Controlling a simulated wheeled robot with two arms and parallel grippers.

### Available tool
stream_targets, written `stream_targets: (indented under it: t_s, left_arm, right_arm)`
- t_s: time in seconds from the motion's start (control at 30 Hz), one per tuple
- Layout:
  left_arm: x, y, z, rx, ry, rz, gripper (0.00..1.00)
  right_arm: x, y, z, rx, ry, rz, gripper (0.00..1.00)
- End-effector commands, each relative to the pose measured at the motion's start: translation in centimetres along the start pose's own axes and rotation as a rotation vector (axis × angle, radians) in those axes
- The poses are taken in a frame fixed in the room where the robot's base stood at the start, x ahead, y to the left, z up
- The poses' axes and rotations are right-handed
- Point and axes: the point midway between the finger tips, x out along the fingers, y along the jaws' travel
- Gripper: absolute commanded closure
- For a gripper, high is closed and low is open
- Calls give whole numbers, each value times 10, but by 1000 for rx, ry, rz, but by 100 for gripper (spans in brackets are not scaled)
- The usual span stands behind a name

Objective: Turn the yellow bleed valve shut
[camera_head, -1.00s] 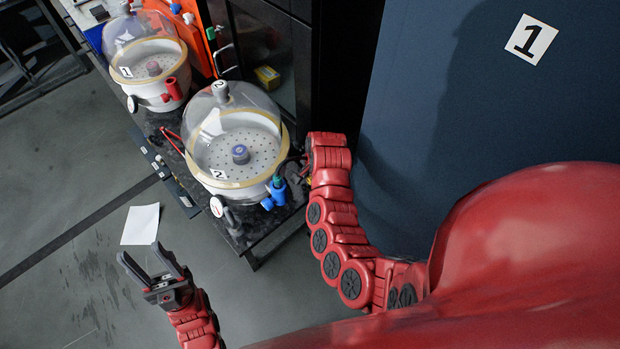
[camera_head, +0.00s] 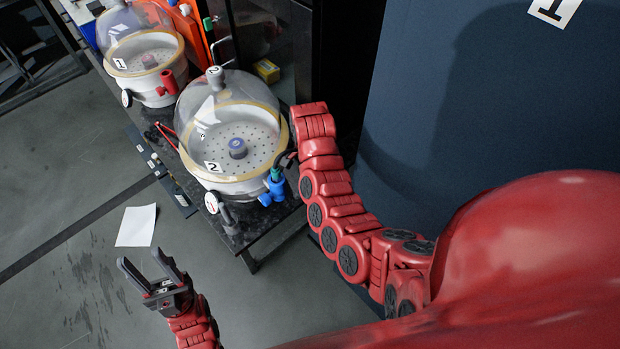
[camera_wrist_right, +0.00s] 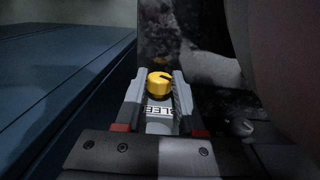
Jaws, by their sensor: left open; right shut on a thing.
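The yellow bleed valve (camera_wrist_right: 159,84) shows in the right wrist view as a round knob with a dark slot, above a label partly reading "BLEE". My right gripper (camera_wrist_right: 158,90) has a finger on each side of the knob and is shut on it. In the head view the right arm reaches to the right side of desiccator 2, and its gripper and the yellow valve are hidden there. My left gripper (camera_head: 152,277) is open and empty over the floor at the lower left.
Desiccator 2 (camera_head: 227,186), with a clear dome and a blue valve (camera_head: 272,190), stands on a dark bench. Desiccator 1 (camera_head: 141,82), with a red valve, stands behind it. A dark blue panel is on the right. White paper (camera_head: 136,226) lies on the floor.

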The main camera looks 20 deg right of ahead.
Motion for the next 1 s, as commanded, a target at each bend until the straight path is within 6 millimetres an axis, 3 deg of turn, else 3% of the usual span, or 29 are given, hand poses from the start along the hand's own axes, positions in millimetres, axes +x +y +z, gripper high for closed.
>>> stream_targets:
  t_s: [0.27, 0.3, 0.47, 0.77, 0.87, 1.0]
  left_arm:
    - [0, 0, 0, 0, 0, 0, 50]
    - [0, 0, 0, 0, 0, 0, 50]
    - [0, 0, 0, 0, 0, 0, 50]
    - [1, 0, 0, 0, 0, 0, 50]
    - [4, 0, -1, 0, 0, 0, 50]
    - [13, -1, -2, 0, 0, 0, 50]
  right_arm:
    - [-1, 0, 1, -1, -2, 2, 100]
    - [-1, 0, 1, -1, -2, 2, 59]
    - [0, 0, 0, 0, -1, 2, 32]
    - [-2, 0, 0, 0, 0, 2, 32]
    - [-11, 0, -1, 1, 2, 1, 32]
    - [-40, -1, -1, 2, 0, -1, 32]
